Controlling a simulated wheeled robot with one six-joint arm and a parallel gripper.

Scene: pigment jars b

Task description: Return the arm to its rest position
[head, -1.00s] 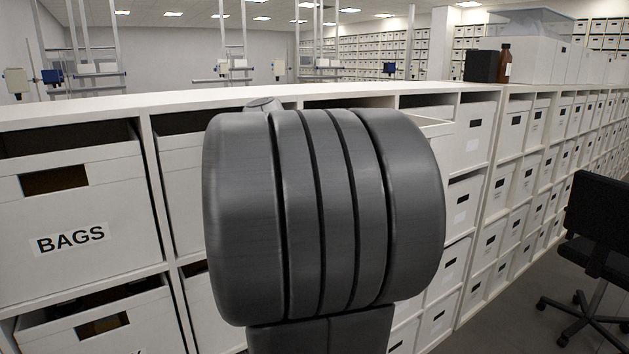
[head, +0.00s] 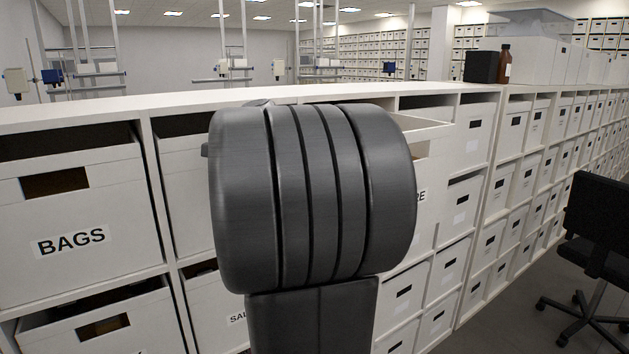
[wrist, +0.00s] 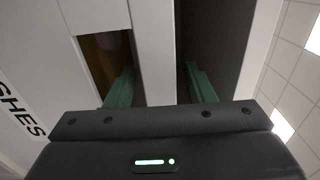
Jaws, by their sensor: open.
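My arm (head: 312,200) stands large and dark grey in the middle of the head view, in front of the shelf. It hides my gripper there. In the wrist view, my gripper (wrist: 160,72) shows two green fingers spread apart with nothing held between them. A white upright strip shows beyond the gap; I cannot tell how far away it is. A white box (wrist: 30,75) with a label ending in "SHES" lies at the left of the wrist view, with a dark cutout near the left finger.
A white shelf unit (head: 60,111) full of boxes runs across the head view, including a box labelled BAGS (head: 75,212). A brown bottle (head: 503,63) and a black box (head: 482,67) stand on top at right. A black chair (head: 600,230) is at far right, with floor around it.

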